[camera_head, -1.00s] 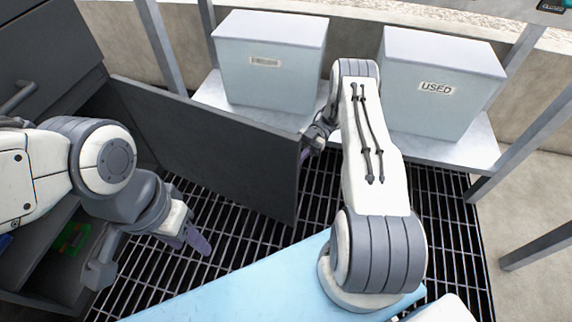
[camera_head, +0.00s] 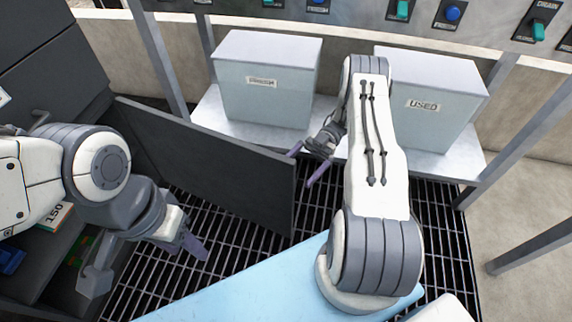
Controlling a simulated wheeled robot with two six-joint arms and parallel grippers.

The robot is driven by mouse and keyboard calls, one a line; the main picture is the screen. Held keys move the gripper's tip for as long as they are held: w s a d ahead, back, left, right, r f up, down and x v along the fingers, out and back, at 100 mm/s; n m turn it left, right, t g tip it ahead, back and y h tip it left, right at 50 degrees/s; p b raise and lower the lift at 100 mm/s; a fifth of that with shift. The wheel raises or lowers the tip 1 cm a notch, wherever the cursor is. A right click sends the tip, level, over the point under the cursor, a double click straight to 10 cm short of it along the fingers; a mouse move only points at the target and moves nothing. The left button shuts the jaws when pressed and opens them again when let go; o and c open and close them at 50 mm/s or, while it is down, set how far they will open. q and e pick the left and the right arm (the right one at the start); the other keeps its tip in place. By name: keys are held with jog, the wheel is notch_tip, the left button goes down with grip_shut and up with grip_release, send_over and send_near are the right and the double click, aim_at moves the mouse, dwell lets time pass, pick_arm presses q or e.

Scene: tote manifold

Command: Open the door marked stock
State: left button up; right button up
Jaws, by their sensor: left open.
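A dark grey door (camera_head: 215,165) stands swung out from the dark cabinet at the left, its free edge towards the picture's middle. No stock marking is readable on the face I see. My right gripper (camera_head: 307,162) is open just right of the door's free edge, its purple fingers spread; one finger is close to the upper corner, and I cannot tell if it touches. My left gripper (camera_head: 190,248) is open and empty in front of the door, above the floor grating. Its arm hides part of the cabinet opening (camera_head: 35,265).
Inside the cabinet are a box marked 150 (camera_head: 55,216) and a blue item (camera_head: 10,261). Two pale bins, one marked USED (camera_head: 425,105), stand on a shelf (camera_head: 215,120) behind the door. A control panel (camera_head: 420,15) spans the top. Metal posts stand at the right.

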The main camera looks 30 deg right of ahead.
jog(key=s+d+r+p, duration=0.1)
jog(key=s+d+r, duration=0.1)
jog(key=s+d, duration=0.1)
jog(key=s+d+r+p, duration=0.1)
jog(key=s+r, duration=0.1)
jog(key=shift+s+d+p, duration=0.2)
jog(key=shift+p, duration=0.1)
jog(key=c, duration=0.4)
jog(key=shift+s+d+r, duration=0.15)
jog(key=shift+s+d, duration=0.1)
jog(key=shift+s, duration=0.1)
